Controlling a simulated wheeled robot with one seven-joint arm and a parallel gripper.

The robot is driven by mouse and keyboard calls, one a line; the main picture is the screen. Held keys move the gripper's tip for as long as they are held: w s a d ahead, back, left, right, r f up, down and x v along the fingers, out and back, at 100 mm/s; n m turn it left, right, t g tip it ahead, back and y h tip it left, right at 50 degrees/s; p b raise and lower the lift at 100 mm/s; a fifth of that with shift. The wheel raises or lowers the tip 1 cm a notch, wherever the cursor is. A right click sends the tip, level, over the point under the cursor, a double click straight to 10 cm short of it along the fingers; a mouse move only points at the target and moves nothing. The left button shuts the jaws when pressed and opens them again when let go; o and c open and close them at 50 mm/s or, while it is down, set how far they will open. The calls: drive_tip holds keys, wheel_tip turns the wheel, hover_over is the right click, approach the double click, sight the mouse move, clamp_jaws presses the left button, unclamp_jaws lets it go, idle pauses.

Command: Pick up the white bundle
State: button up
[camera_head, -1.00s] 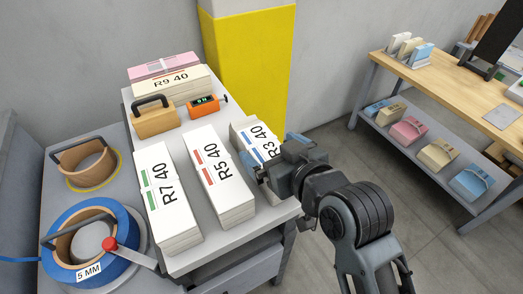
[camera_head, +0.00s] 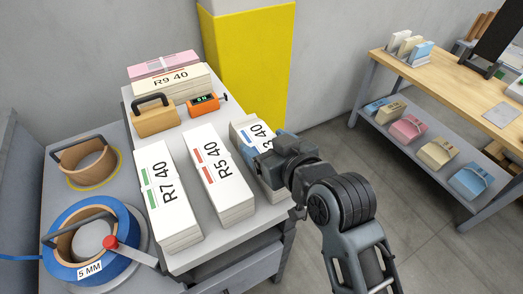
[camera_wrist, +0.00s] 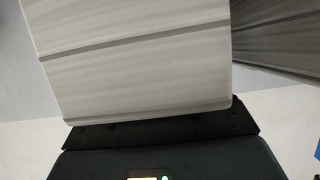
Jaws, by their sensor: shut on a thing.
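A white bundle with a blue mark and a label ending in "3 40" (camera_head: 249,132) lies at the right end of a row on the grey table. My gripper (camera_head: 262,160) is on this bundle from its right side and is shut on it, hiding part of its top and label. In the wrist view the pale layered side of the bundle (camera_wrist: 140,65) fills the upper middle, close against the dark gripper body (camera_wrist: 160,138). The fingertips are hidden. I cannot tell whether the bundle is clear of the table.
White bundles R5 40 (camera_head: 216,172) and R7 40 (camera_head: 165,195) lie close to the left. Behind are bundle R9 40 (camera_head: 170,83), a wooden block with handle (camera_head: 154,120) and an orange device (camera_head: 203,104). A yellow pillar (camera_head: 250,70) stands behind the table.

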clamp_jaws()
drive_tip(key=shift+r, duration=0.2)
